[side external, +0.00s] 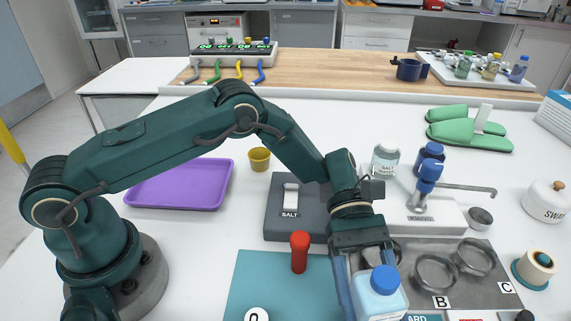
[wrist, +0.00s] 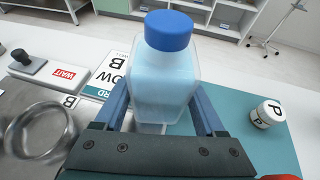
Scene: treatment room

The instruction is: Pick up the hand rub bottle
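The hand rub bottle (side external: 378,303) is a clear, squarish bottle with pale blue liquid and a blue cap, at the bottom of the side view. My gripper (side external: 368,285) points down with a blue finger on each side of the bottle. In the wrist view the fingers of my gripper (wrist: 163,105) lie close along both sides and appear shut on it. The fingertips are hidden behind the bottle. Its base is cut off in the side view, so I cannot tell whether it is lifted.
A teal mat (side external: 265,285) with a red peg-like object (side external: 299,252) lies left of the bottle. Metal rings (side external: 436,272) on a grey plate stand to its right. A small white jar (wrist: 268,114) is at the wrist view's right. A purple tray (side external: 180,187) lies farther left.

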